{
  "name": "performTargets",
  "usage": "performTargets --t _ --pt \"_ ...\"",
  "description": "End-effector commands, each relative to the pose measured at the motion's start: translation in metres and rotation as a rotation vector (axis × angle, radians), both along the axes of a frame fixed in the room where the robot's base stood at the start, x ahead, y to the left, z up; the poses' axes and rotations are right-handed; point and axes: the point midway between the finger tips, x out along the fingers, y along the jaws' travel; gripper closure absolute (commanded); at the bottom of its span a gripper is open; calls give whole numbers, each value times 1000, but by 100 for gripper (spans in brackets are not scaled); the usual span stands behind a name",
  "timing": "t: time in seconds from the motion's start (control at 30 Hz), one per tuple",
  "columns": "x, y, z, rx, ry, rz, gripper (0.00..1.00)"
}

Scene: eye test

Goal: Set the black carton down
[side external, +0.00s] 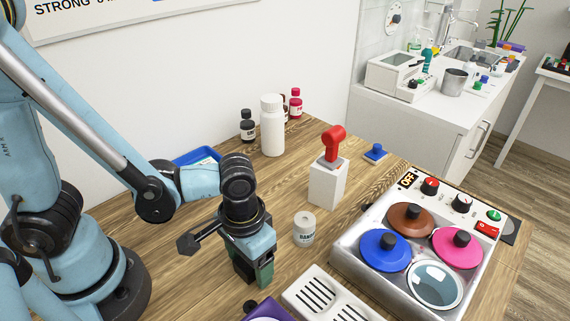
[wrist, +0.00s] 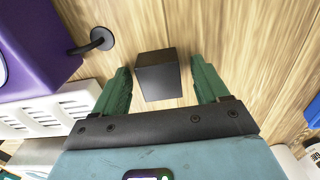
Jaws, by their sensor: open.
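The black carton (wrist: 160,78) shows in the wrist view, between the two green fingers of my gripper (wrist: 160,64). The fingers are spread, with a narrow gap at the carton's left side and a wider one at its right. It appears to rest on the wooden table (wrist: 232,30), though its base is hard to make out. In the side external view my gripper (side external: 252,270) points down low over the table, and I cannot make out the carton there; my gripper probably hides it.
A purple object (wrist: 40,45) with a black hooked handle (wrist: 98,40) and a white slotted rack (side external: 330,298) are close by. A small jar (side external: 304,230), a white box with a red lever (side external: 328,185) and a stove panel (side external: 345,258) stand rightward. A white bottle (side external: 272,130) stands behind.

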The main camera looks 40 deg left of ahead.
Motion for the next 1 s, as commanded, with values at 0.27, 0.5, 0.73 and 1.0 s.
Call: performTargets --t 0.27,0.5,0.73,1.0 --pt "0 0 9 0 0 0 26" --pt "-1 0 32 0 0 0 26" --pt "0 0 57 0 0 0 26" --pt "0 0 88 0 0 0 26"
